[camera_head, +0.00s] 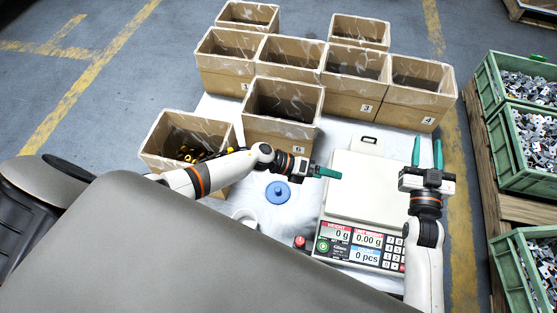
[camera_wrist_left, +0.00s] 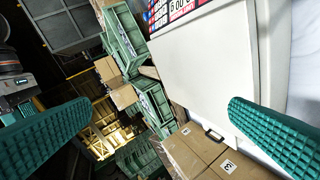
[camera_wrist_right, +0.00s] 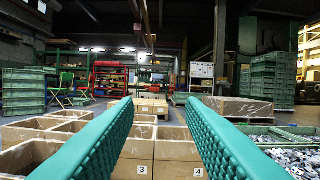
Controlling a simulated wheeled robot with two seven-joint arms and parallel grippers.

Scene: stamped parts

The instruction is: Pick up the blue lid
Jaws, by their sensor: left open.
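The blue lid (camera_head: 278,192) lies flat on the white table, left of the scale and below my left forearm in the head view. It is round with a small raised knob. My left gripper (camera_head: 327,172) is over the scale's left edge, to the right of the lid and apart from it. Its two teal fingers stand wide apart with nothing between them in the left wrist view (camera_wrist_left: 150,125). My right gripper (camera_head: 427,152) is open and empty, above the right side of the scale, fingers pointing away toward the boxes. The lid shows in neither wrist view.
A counting scale (camera_head: 365,190) fills the table's right part. A white cup (camera_head: 244,215) and a red button (camera_head: 299,242) are near the lid. Numbered cardboard boxes (camera_head: 282,132) line the back and left. Green crates of metal parts (camera_head: 527,150) stand at the right.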

